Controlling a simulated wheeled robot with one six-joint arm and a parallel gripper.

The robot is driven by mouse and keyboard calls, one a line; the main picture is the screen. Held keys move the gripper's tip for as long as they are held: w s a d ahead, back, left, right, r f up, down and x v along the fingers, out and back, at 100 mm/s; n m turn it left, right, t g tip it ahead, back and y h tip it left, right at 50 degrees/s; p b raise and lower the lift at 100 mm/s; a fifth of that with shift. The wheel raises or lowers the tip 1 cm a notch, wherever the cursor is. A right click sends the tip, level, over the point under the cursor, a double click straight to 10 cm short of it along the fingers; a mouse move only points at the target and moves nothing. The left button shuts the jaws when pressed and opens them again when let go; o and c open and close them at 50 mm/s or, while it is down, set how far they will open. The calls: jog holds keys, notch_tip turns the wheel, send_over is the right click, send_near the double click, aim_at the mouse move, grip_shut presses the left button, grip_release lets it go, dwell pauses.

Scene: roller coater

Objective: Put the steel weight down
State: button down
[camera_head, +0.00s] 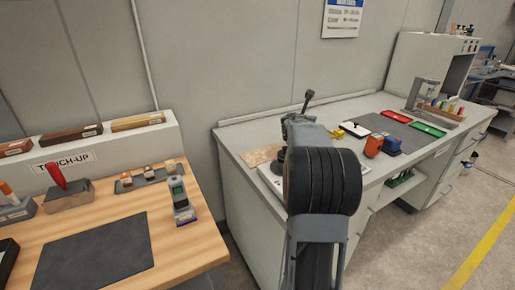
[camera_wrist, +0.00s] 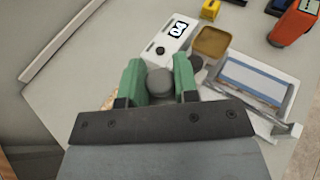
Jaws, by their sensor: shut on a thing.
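The steel weight (camera_wrist: 160,82) is a grey round piece in the wrist view. It sits between the two green fingers of my gripper (camera_wrist: 158,86), which is shut on it. Its underside is hidden, so I cannot tell whether it touches the surface below. A white box (camera_wrist: 165,42) with a black and white number label lies just beyond it. A tan square dish (camera_wrist: 211,43) is to its upper right. In the head view my arm hides most of this spot.
A white device with a blue panel (camera_wrist: 252,80) is right of the gripper. An orange device (camera_head: 374,146) and a blue item (camera_head: 391,144) stand on the grey bench (camera_head: 238,131). A wooden touch-up bench (camera_head: 193,238) stands left.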

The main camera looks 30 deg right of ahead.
jog(key=w+a+f, duration=0.5)
jog(key=w, duration=0.2)
jog(key=w+a+f, duration=0.3)
jog(key=shift+w+a+f, duration=0.15)
jog(key=shift+a+f, duration=0.15)
jog(key=shift+a, duration=0.05)
jog(key=shift+w+a+f, duration=0.15)
jog(key=shift+w+f, duration=0.1)
jog(key=shift+f, duration=0.15)
notch_tip(320, 180, down, 2)
jog(key=shift+w+a+f+b, duration=0.15)
jog(key=shift+f+b, duration=0.05)
jog(key=shift+b, duration=0.3)
jog(key=shift+f, duration=0.5)
jog(key=shift+f, duration=0.1)
jog(key=shift+f+b, duration=0.15)
jog(key=shift+b, duration=0.15)
jog(key=c, duration=0.9)
grip_release()
jog(key=shift+o, duration=0.2)
